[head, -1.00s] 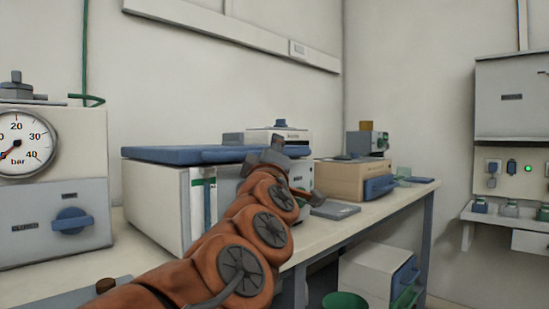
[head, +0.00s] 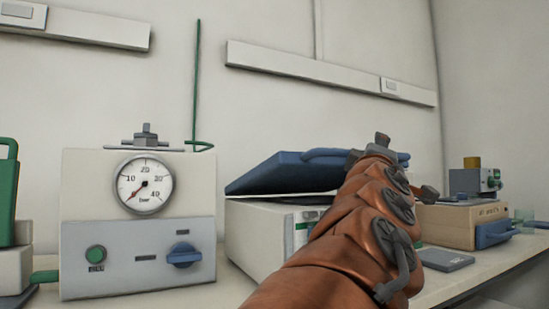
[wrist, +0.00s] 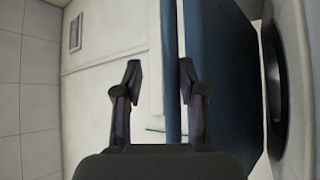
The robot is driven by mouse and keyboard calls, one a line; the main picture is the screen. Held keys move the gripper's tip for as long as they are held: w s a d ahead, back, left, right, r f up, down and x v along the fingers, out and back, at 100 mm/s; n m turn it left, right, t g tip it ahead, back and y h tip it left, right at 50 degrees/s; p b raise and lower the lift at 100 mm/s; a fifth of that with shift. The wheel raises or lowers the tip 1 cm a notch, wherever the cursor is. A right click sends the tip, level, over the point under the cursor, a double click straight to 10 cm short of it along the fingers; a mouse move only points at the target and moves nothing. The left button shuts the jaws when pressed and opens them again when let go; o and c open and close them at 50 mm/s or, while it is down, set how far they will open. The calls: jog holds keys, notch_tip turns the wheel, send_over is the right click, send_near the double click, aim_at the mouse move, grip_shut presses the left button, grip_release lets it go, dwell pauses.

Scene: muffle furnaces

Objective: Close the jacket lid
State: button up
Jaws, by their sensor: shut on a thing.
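The jacket lid (head: 290,172) is a blue slab with a raised blue handle (head: 335,154). It sits tilted on a white box (head: 262,232), its front right part raised. My gripper (head: 383,143) is at the right part of the lid, beyond my orange arm, which hides part of the lid and box. In the wrist view my gripper's two dark fingers (wrist: 159,80) stand apart, with the blue lid (wrist: 225,90) beside and behind the right finger. The gripper is shut on the lid, but I cannot tell exactly on which part.
A white and grey unit with a dial gauge (head: 145,185) and blue knob stands to the left of the box. A tan box with a blue front (head: 460,222) and a flat grey pad (head: 445,259) are to the right. A wall rail (head: 310,70) runs above.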

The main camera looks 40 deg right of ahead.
jog(key=shift+a+r, duration=0.1)
jog(key=shift+a, duration=0.05)
jog(key=shift+a, duration=0.1)
